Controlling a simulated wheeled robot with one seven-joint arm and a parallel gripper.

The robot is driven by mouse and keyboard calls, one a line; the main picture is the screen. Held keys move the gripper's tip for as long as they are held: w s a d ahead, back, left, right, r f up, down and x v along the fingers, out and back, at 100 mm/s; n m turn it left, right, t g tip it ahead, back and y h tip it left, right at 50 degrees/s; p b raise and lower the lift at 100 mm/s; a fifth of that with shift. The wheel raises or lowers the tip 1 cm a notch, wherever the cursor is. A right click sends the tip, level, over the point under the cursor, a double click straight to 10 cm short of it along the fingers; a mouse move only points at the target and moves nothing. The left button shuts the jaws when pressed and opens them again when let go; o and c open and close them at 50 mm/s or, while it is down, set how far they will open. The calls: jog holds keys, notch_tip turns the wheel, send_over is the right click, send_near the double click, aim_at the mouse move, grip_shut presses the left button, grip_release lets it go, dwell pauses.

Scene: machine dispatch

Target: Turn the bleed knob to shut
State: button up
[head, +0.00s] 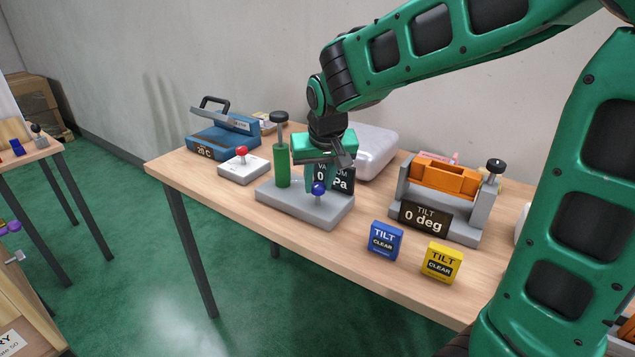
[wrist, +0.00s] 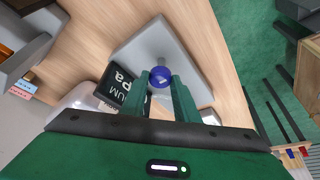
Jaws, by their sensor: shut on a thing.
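The bleed knob (head: 318,188) is a small blue knob at the front of a grey pump base (head: 290,203). A green cylinder with a dark-topped rod (head: 282,165) stands on the left of this base. A dark vacuum display (head: 345,181) behind the knob reads 0 Pa, partly hidden by my gripper. My gripper (head: 320,181) reaches down over the base, its fingers at the knob. In the wrist view the blue knob (wrist: 160,77) sits between the two green fingertips, which are shut on it. A pale mark shows on its top.
A white box with a red button (head: 243,168) and a blue device reading 20 C (head: 222,135) stand to the left. An orange tilt fixture (head: 442,195) reads 0 deg at right. Blue (head: 385,240) and yellow (head: 441,262) TILT CLEAR blocks stand near the front edge.

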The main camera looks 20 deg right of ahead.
jog(key=shift+w+r, duration=0.1)
jog(key=shift+w, duration=0.05)
dwell(0.3)
jog(key=o, duration=1)
jog(key=shift+o, duration=0.2)
jog(key=v, duration=1)
jog(key=shift+r, duration=0.2)
jog(key=shift+a, duration=0.1)
